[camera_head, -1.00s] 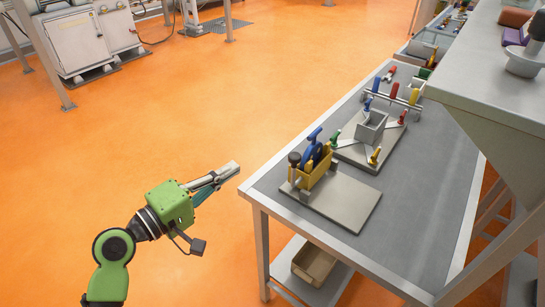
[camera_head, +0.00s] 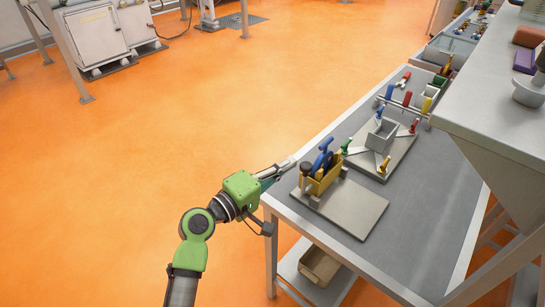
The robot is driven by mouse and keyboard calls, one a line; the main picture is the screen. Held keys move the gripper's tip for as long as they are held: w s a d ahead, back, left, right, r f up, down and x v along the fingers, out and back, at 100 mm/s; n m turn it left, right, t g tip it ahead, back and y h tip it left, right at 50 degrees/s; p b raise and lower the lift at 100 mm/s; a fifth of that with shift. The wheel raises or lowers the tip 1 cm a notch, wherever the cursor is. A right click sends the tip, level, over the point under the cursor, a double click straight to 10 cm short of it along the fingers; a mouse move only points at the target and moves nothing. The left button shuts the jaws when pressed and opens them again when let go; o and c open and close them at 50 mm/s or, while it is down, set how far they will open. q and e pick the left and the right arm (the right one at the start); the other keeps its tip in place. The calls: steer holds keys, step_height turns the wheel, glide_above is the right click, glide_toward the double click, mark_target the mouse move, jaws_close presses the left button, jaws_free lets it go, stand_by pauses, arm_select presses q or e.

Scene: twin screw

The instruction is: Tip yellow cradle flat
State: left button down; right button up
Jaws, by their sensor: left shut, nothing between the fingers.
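The yellow cradle (camera_head: 326,181) stands upright on the far left part of a grey base plate (camera_head: 352,209) on the workbench. A blue part (camera_head: 322,162) sits in it, and a dark round knob (camera_head: 306,169) is at its left end. My left gripper (camera_head: 291,163) is shut and empty at the bench's left edge, just left of the cradle. Its fingertips point toward the cradle; I cannot tell whether they touch it. My right gripper is not in view.
Behind the cradle, a second plate holds a grey open box (camera_head: 380,136) with several coloured screwdriver-like handles around it. A rack of coloured tools (camera_head: 408,101) stands farther back. A grey shelf (camera_head: 490,125) overhangs on the right. The bench's front right surface (camera_head: 420,225) is clear.

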arm_select(q)
steer(key=shift+s+d+f, duration=0.1)
steer(key=shift+d, duration=0.15)
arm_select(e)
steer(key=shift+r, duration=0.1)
